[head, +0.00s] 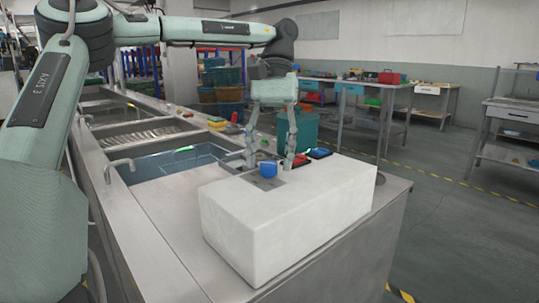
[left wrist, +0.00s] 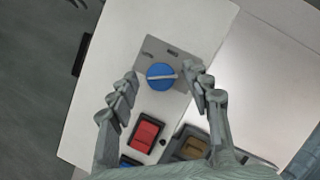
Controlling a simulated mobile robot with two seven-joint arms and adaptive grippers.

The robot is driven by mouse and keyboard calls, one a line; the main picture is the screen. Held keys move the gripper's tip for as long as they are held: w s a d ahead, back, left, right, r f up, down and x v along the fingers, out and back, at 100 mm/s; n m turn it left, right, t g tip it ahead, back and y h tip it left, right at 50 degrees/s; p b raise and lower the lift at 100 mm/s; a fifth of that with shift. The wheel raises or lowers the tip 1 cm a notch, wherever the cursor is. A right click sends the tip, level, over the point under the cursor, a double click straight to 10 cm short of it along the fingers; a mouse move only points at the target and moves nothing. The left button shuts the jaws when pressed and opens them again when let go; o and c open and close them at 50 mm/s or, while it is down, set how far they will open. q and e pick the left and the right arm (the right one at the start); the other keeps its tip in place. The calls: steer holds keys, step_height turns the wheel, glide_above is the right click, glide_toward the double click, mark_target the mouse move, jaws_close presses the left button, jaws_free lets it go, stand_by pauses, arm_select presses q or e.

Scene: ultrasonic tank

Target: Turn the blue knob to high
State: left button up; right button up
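The blue knob (head: 267,169) sits on a grey plate (head: 262,182) on top of the white box. In the left wrist view the knob (left wrist: 161,76) has a pale pointer line lying nearly level across the picture. Small marks on the plate (left wrist: 178,52) are too small to read. My left gripper (head: 270,163) points down over the box. Its fingers are spread, one on each side of the knob, and nothing is held. In the left wrist view the fingertips (left wrist: 160,71) show gaps to the knob, with the right one nearer. My right gripper is not in view.
A red switch (left wrist: 145,133), a blue switch (left wrist: 128,161) and a brown switch (left wrist: 190,146) are beside the knob. The white box (head: 290,215) stands on a steel counter (head: 165,240). A water-filled basin (head: 165,166) lies left of it.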

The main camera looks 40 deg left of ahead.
arm_select(q)
steer(key=v, duration=0.7)
steer(key=shift+r, duration=0.2)
steer(key=shift+f, duration=0.1)
stand_by(0.5)
